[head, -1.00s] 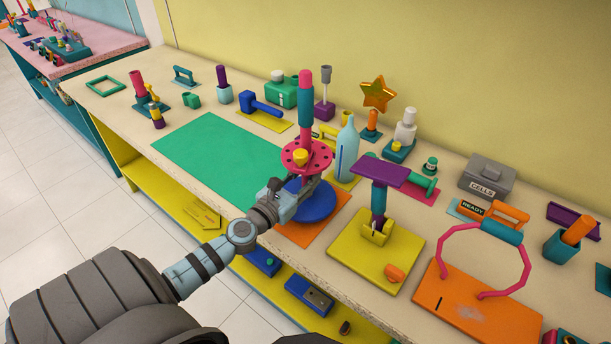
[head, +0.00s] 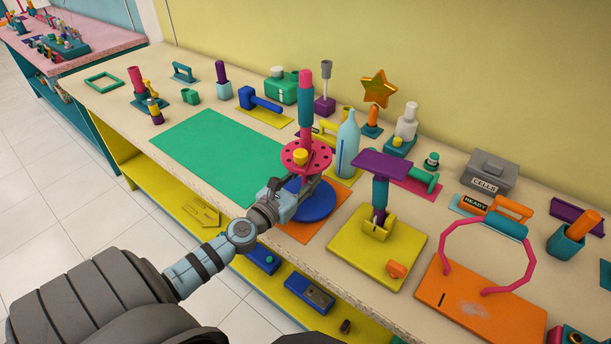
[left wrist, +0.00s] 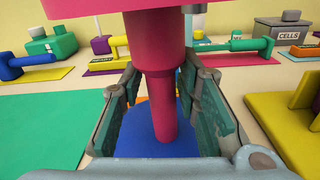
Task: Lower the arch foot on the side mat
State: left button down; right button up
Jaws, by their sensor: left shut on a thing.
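The arch foot has a round blue base (head: 318,206), a pink post, a pink disc with holes (head: 307,157) and a teal-and-pink upper post (head: 306,106). It stands upright over an orange mat (head: 318,232) near the table's front edge. My left gripper (head: 300,193) is shut on the post between base and disc. In the left wrist view the pink post (left wrist: 160,105) sits between the two fingers, above the blue base (left wrist: 150,140). I cannot tell whether the base touches the mat. My right gripper is not in view.
A bare green mat (head: 215,150) lies to the left. A light-blue bottle (head: 347,148) stands close behind the foot. To the right are a purple-topped stand on a yellow mat (head: 385,265) and a pink arch (head: 447,250) on an orange board.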

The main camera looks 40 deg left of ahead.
pick_arm(q)
jog(key=shift+f, duration=0.1)
jog(key=c, duration=1.1)
grip_release()
jog(key=shift+d, duration=0.1)
jog(key=shift+s, duration=0.1)
jog(key=shift+s+f, duration=0.15)
jog(key=shift+s, duration=0.3)
jog(key=s, duration=1.1)
jog(key=shift+s+d+r, duration=0.1)
jog(key=shift+d+r, duration=0.15)
jog(key=shift+d, duration=0.05)
